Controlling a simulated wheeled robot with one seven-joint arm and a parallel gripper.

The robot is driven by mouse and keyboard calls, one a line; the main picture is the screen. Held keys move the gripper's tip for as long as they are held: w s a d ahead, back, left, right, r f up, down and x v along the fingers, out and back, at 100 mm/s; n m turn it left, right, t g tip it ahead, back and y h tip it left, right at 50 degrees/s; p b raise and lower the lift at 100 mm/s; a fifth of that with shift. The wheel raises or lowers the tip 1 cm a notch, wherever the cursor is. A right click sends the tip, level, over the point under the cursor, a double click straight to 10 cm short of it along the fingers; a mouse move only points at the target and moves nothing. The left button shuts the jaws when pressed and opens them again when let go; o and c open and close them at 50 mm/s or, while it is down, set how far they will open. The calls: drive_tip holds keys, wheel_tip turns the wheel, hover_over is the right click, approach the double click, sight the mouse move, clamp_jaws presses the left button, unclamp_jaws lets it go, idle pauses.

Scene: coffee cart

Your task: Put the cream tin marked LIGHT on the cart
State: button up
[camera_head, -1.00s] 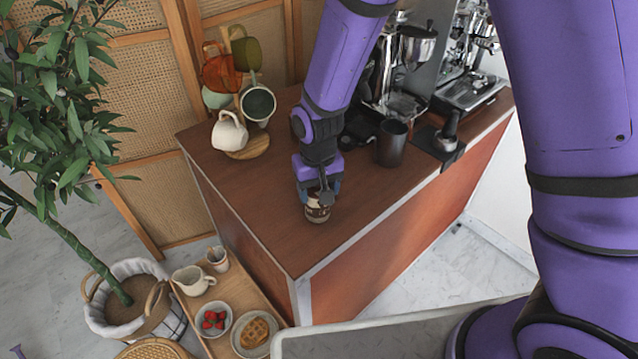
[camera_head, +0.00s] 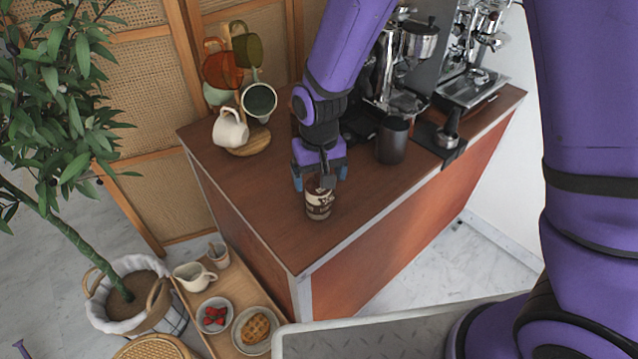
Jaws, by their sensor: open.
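A small tin (camera_head: 318,204) with a dark brown and cream label stands upright on the brown top of the cart (camera_head: 265,213), near its front edge. The label is too small to read, so I cannot tell whether it says LIGHT. My gripper (camera_head: 322,182) is open just above and behind the tin. The fingers partly hide the tin's top, and I see a gap opening between the gripper body and the tin.
A dark canister (camera_head: 392,140) and the espresso machine (camera_head: 405,70) stand right of my arm. A mug tree with mugs (camera_head: 230,128) is at the back left. A low wooden tray table (camera_head: 222,286) holds bowls and a jug. The cart's front left top is clear.

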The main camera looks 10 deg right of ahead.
wheel_tip(320, 180, up, 9)
drive_tip(key=shift+r, duration=0.1)
idle(0.3)
drive_tip(key=s+d+r+m+t, duration=0.15)
drive_tip(key=s+d+r, duration=0.25)
drive_tip(key=d+r, duration=0.9)
drive_tip(key=s+d+r+m+t, duration=0.1)
drive_tip(key=s+d+r+t, duration=0.2)
drive_tip(key=s+d+r, duration=0.4)
drive_tip(key=shift+s+d+r+t, duration=0.2)
drive_tip(key=shift+s+d+t, duration=0.15)
drive_tip(key=shift+s+d, duration=2.75)
drive_tip(key=shift+s+a, duration=0.7)
drive_tip(key=shift+a, duration=0.1)
